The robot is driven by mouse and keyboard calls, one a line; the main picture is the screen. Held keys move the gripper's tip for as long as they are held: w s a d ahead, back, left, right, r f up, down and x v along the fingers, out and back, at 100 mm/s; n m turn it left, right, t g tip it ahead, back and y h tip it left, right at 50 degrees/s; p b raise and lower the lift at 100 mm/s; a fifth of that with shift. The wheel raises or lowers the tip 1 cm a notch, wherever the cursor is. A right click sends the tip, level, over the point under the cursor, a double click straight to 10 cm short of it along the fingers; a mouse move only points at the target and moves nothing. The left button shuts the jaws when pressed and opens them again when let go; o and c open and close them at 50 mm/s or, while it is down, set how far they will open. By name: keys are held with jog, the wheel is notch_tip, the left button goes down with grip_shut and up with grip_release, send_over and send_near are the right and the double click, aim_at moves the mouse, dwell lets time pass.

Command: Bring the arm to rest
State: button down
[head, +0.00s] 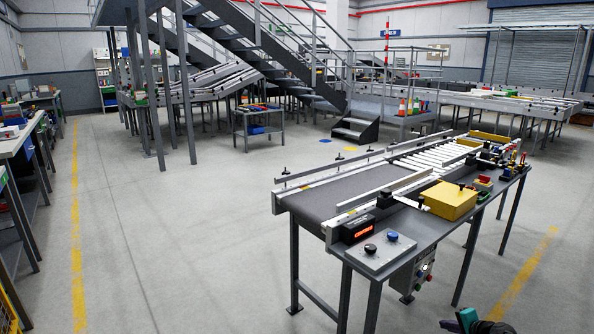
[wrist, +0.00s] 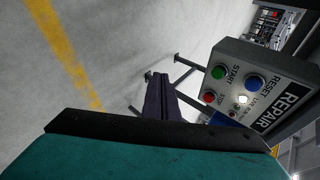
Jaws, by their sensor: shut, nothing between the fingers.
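My gripper shows in the wrist view (wrist: 158,95) as dark fingers pressed together, with nothing between them. The teal and black part of my arm fills the bottom of that view. In the head view only a teal and dark piece of my arm shows at the bottom edge, right of centre; the fingers cannot be made out there. The fingers point past a grey control box (wrist: 250,90) marked REPAIR, which has green, blue and red buttons and a white light. A gap shows between the fingers and the box in the picture.
The conveyor table (head: 330,205) stands close in front, with a yellow box (head: 448,200) and a button panel (head: 382,250) on top. Its control box hangs below the right side (head: 412,272). Benches (head: 30,140) line the left. The floor (head: 180,240) between is clear.

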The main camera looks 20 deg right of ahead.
jog(key=w+a+f+n+g+y+p, duration=0.1)
jog(key=w+a+f+n+g+y, duration=0.15)
jog(key=a, duration=0.85)
jog(key=w+a+f+n+g+y+p, duration=0.15)
jog(key=a+f, duration=0.25)
jog(key=a, duration=0.7)
jog(key=s+a+f+n+g+y+p, duration=0.1)
jog(key=a+f+n+g+p, duration=0.1)
jog(key=a, duration=0.7)
jog(key=s+a+f+n+g+p, duration=0.1)
jog(key=s+a+f+n, duration=0.15)
jog(key=a, duration=0.65)
jog(key=s+a+f+n+g+p, duration=0.1)
jog(key=s+a+n+g+p, duration=0.1)
jog(key=s+a, duration=0.35)
jog(key=s+a+f+n+g+p, duration=0.1)
jog(key=s+a+n+g, duration=0.15)
jog(key=a, duration=0.55)
jog(key=s+a+r+n+g+h+p, duration=0.1)
jog(key=s+a+n+g+h, duration=0.1)
jog(key=s, duration=0.5)
jog(key=s+a+r+n+g+h+p, duration=0.1)
jog(key=s+a+n+g+h+p, duration=0.1)
jog(key=s, duration=0.6)
jog(key=a+n, duration=0.1)
jog(key=a, duration=0.1)
jog(key=shift+s+a+p, duration=0.2)
jog(key=shift+a+p, duration=0.1)
jog(key=shift+a, duration=0.05)
